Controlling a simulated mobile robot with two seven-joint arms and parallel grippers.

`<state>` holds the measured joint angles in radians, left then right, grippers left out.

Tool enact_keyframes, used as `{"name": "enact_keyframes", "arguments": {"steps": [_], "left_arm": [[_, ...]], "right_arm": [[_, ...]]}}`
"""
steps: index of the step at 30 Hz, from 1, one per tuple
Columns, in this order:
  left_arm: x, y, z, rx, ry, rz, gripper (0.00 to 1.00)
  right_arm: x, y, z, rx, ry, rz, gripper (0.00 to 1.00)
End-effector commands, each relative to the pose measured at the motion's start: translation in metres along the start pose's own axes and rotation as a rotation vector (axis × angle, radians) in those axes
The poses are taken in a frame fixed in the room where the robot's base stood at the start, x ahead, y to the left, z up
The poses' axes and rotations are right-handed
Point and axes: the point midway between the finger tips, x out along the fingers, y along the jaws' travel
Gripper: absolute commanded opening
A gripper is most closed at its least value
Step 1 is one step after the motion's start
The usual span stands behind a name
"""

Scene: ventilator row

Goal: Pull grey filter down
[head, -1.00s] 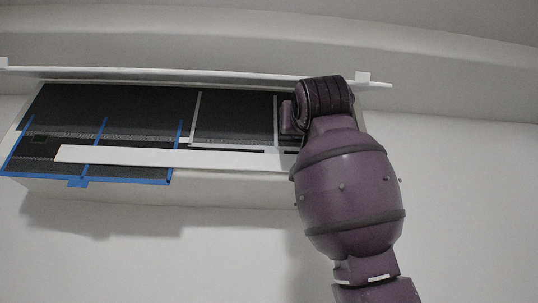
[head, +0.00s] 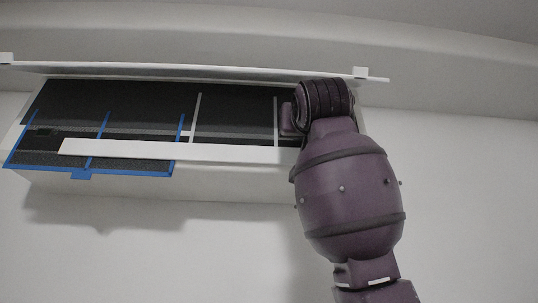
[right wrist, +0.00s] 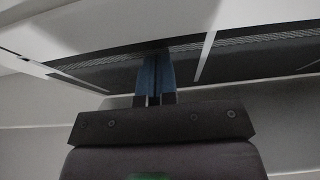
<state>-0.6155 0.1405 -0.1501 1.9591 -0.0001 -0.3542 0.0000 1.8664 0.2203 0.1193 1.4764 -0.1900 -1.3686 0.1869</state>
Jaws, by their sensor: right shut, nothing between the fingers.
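A white wall unit stands open with a dark grey filter panel (head: 235,110) in its right part, crossed by thin pale ribs. To its left is a blue-framed filter (head: 85,173), whose lower edge hangs below the unit's opening. My right arm covers the unit's right end in the head view and hides its gripper there. In the right wrist view my right gripper (right wrist: 155,85) is shut and empty. Its blue fingertips overlap the dark panel (right wrist: 240,60); I cannot tell whether they touch it. My left gripper is not in view.
A long white bar (head: 170,150) crosses the front of the opening. The raised white cover (head: 200,72) runs along the top. The bare wall (head: 180,250) below the unit is clear.

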Motion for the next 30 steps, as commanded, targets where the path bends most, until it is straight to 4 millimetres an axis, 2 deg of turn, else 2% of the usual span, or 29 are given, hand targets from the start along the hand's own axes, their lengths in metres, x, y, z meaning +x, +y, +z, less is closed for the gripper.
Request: {"name": "enact_keyframes", "arguments": {"steps": [30], "left_arm": [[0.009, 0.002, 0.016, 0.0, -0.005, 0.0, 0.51]], "right_arm": [[-0.005, 0.0, 0.024, -0.001, -0.01, 0.001, 0.0]]}}
